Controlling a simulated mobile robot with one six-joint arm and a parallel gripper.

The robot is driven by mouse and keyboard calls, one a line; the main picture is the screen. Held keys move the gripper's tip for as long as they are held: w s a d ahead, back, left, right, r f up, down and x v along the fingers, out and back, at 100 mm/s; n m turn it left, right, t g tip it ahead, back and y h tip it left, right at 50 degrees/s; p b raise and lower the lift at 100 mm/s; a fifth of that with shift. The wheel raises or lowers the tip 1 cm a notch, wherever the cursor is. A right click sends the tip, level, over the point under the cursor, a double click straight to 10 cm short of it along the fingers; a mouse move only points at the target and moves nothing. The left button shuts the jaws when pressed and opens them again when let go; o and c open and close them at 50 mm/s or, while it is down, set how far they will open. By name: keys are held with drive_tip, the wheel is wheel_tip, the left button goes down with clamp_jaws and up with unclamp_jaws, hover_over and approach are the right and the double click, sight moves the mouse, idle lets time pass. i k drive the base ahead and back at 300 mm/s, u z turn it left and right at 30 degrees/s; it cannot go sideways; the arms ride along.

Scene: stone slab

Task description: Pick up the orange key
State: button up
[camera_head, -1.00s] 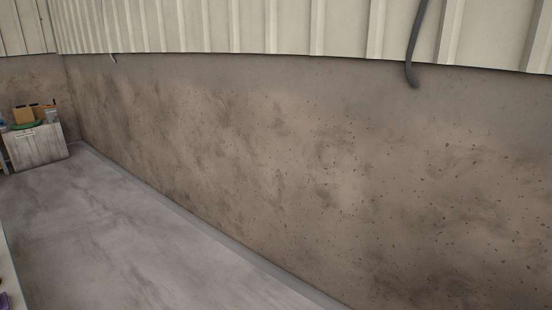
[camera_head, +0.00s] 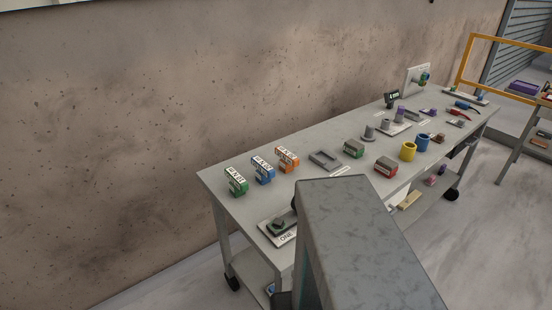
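An orange block-like piece (camera_head: 286,159) with a dark-and-white marked face stands upright near the back edge of a long grey table (camera_head: 225,178). It is the orange piece that best fits the key, but it is too small to make out a key shape. It is the rightmost of a row with a similar blue piece (camera_head: 262,170) and green piece (camera_head: 236,181). My gripper is not in view. A grey link of my arm fills the bottom middle and hides part of the table's front.
A grey tray (camera_head: 325,160) lies right of the orange piece. A dark device on a white plate (camera_head: 281,232) is at the front left. A wall runs behind.

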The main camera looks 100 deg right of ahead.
sight(288, 162)
drive_tip(key=u, duration=0.7)
drive_tip(key=k, duration=0.15)
drive_tip(key=z, duration=2.6)
drive_tip(key=i, duration=1)
drive_tip(key=z, duration=0.1)
drive_tip(key=k, duration=0.65)
drive_tip(key=z, duration=0.05)
